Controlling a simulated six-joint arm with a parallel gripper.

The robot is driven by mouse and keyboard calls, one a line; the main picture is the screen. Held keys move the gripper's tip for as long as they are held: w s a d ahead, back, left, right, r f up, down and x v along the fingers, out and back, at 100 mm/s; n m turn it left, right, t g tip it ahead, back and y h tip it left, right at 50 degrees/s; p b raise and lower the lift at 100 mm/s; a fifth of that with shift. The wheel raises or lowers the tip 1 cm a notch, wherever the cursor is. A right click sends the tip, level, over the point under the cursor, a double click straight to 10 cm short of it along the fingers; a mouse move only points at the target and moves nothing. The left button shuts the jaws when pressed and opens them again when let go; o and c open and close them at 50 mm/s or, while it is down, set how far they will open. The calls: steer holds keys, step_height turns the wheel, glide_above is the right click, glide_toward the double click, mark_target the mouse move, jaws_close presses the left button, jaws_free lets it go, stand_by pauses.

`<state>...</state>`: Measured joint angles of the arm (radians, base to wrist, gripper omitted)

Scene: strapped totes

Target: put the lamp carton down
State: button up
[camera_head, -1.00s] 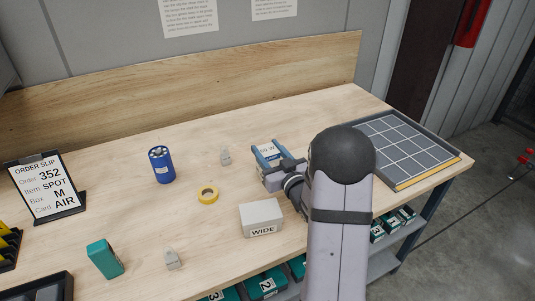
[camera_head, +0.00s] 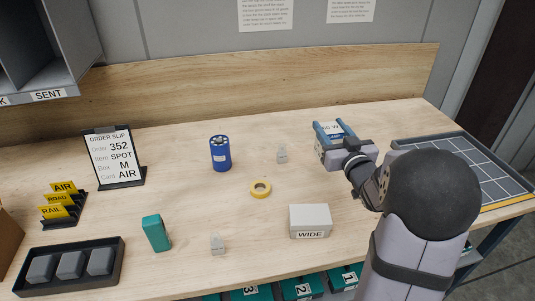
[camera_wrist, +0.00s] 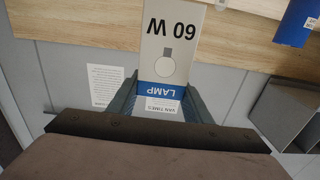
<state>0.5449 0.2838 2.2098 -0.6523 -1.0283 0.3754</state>
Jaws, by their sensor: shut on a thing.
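The lamp carton (camera_head: 332,128) is a small white and blue box marked "60 W", at the back right of the bench in the head view. My gripper (camera_head: 331,146) is shut on it, with a finger on each side. In the wrist view the carton (camera_wrist: 170,42) stands out between the two fingers (camera_wrist: 168,105), its lettering upside down, with "LAMP" on a blue band and a small white label below. Its lower edge is partly hidden by my gripper, and I cannot tell whether it touches the bench.
A dark gridded tray (camera_head: 470,165) lies right of my arm. An order slip (camera_head: 113,158) stands further left. Bare wood lies between them.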

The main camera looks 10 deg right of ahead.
steer(key=a+n+g+y+b, duration=0.4)
steer(key=a+n+y, duration=0.7)
steer(key=a, duration=3.1)
step_height(320, 180, down, 10)
steer(key=m+g+y+p, duration=0.1)
steer(key=m, duration=0.1)
steer(key=shift+r+y+p, duration=0.2)
steer(key=shift+y+p, duration=0.15)
steer(key=shift+y, duration=0.05)
steer(key=shift+f, duration=0.15)
steer(key=o, duration=0.6)
steer(key=shift+f, duration=0.1)
steer(key=o, duration=0.5)
